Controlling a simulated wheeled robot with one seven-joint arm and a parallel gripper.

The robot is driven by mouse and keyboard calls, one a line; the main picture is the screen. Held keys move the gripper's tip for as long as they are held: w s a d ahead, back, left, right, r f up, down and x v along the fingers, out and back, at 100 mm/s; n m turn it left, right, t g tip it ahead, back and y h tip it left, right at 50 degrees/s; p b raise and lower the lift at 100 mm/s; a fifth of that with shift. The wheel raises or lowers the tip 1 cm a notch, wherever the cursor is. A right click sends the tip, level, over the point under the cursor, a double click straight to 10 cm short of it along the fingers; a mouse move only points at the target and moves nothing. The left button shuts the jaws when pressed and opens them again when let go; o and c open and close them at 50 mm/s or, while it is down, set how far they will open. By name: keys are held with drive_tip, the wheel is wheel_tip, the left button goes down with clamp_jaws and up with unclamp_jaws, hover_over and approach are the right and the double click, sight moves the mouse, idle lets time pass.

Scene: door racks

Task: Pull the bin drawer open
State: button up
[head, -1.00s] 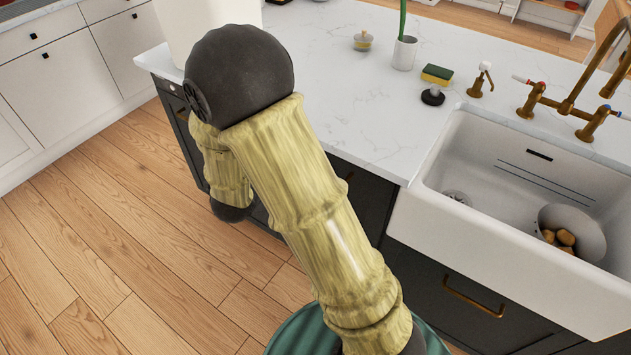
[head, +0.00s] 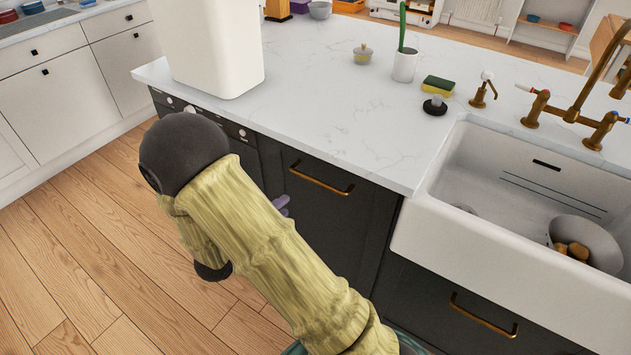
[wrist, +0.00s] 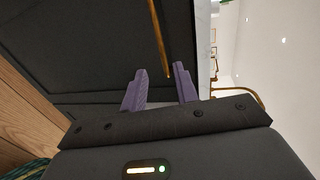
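The bin drawer (head: 325,225) appears to be the dark front in the island, left of the sink. It looks shut, flush with the cabinet. Its brass bar handle (head: 322,178) is near the top edge. In the wrist view, the dark front (wrist: 85,40) fills the left and the brass handle (wrist: 160,45) lies just beyond the fingertips, roughly in line with the gap. My gripper (wrist: 159,70) has two purple fingers apart with nothing between them. In the head view my arm hides most of the gripper; only a bit of purple finger (head: 281,203) shows, below and left of the handle.
A dishwasher-like panel (head: 235,130) is to the left. A white canister (head: 210,50) stands on the counter (head: 330,90). The wooden floor (head: 90,250) at left is clear.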

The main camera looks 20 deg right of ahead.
sight(314, 182)
drive_tip(key=x, duration=1.5)
drive_tip(key=shift+w+d+f+p, duration=0.1)
drive_tip(key=shift+w+d+p, duration=0.1)
drive_tip(key=shift+d+p, duration=0.15)
clamp_jaws()
